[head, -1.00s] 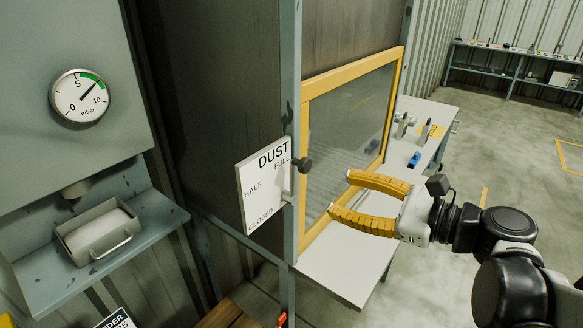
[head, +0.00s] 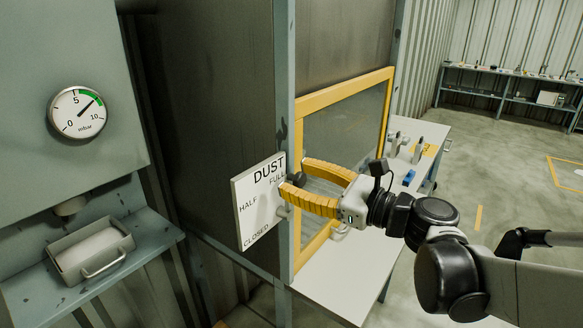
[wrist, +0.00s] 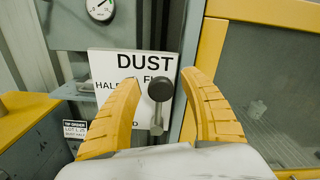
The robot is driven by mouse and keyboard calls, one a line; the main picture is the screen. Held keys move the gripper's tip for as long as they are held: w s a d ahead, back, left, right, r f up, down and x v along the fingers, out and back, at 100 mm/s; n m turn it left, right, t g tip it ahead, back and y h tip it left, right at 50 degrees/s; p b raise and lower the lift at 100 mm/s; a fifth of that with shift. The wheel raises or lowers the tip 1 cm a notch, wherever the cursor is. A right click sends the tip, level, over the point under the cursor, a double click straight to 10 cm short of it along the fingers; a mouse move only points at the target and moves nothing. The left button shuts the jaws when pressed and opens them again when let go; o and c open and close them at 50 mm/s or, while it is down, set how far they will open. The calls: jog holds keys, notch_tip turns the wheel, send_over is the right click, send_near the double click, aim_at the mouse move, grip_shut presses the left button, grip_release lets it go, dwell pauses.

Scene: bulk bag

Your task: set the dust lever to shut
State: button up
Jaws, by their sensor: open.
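The dust lever has a dark round knob (wrist: 160,89) on a short pale metal stem. It sticks out beside the white DUST plate (head: 250,205), which is marked FULL, HALF and CLOSED. The knob also shows in the head view (head: 298,180), up near the FULL mark. My gripper (head: 295,178) has its yellow fingers spread open, with the knob between the fingertips in the picture. In the wrist view my gripper (wrist: 162,85) shows a gap on both sides of the knob. I cannot tell how deep the knob sits between the fingers. Part of the plate's lettering is hidden by the lever.
A yellow-framed window (head: 345,95) stands right behind the fingers. A pale worktable (head: 340,285) with small items extends below and to the right. A pressure gauge (head: 77,112) and a grey tray (head: 90,250) are at the left. Open floor lies to the right.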

grip_shut()
jog(key=shift+s, duration=0.1)
